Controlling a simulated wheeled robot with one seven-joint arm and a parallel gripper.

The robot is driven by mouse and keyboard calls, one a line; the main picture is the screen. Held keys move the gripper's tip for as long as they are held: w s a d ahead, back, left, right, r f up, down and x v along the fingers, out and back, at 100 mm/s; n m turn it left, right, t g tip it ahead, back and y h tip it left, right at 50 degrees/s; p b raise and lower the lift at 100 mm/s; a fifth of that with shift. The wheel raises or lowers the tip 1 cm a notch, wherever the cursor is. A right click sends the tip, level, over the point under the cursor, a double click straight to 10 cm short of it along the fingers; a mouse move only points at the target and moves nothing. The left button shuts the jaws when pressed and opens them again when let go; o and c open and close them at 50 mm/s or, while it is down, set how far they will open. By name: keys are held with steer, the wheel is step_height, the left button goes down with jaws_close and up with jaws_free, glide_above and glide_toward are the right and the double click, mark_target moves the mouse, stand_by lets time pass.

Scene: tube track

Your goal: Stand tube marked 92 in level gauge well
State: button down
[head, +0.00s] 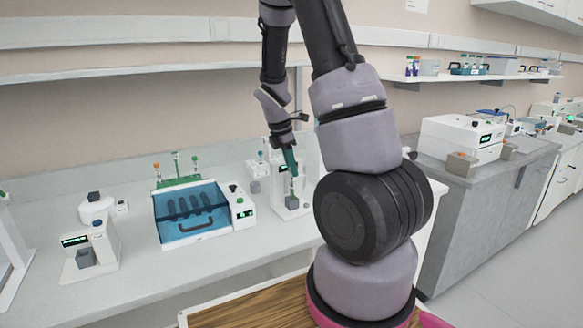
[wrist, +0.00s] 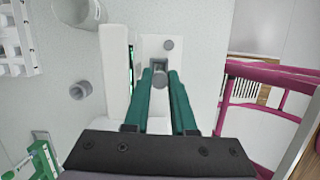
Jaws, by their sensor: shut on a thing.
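My gripper (head: 291,170) reaches down over a white bench device with a small green display, which I take to be the level gauge (head: 280,207). In the wrist view my green fingers (wrist: 160,80) are closed on a small round grey end, apparently the held tube (wrist: 160,79). Most of the tube is hidden, and no number can be read on it. Just beyond the fingertips is a dark square opening in the white device (wrist: 158,45), apparently its well. I cannot tell whether the tube is inside it or above it.
A blue-lidded box (head: 190,212) stands left of the gauge, with a green rack (head: 180,182) holding several capped tubes behind it. A small white device (head: 90,250) stands further left. The bench front is mostly clear. A magenta frame (wrist: 275,90) shows right in the wrist view.

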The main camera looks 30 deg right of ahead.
steer(key=shift+f, duration=0.55)
steer(key=c, duration=0.7)
jaws_free()
steer(key=shift+o, duration=0.2)
steer(key=v, duration=1)
steer(key=shift+r, duration=0.3)
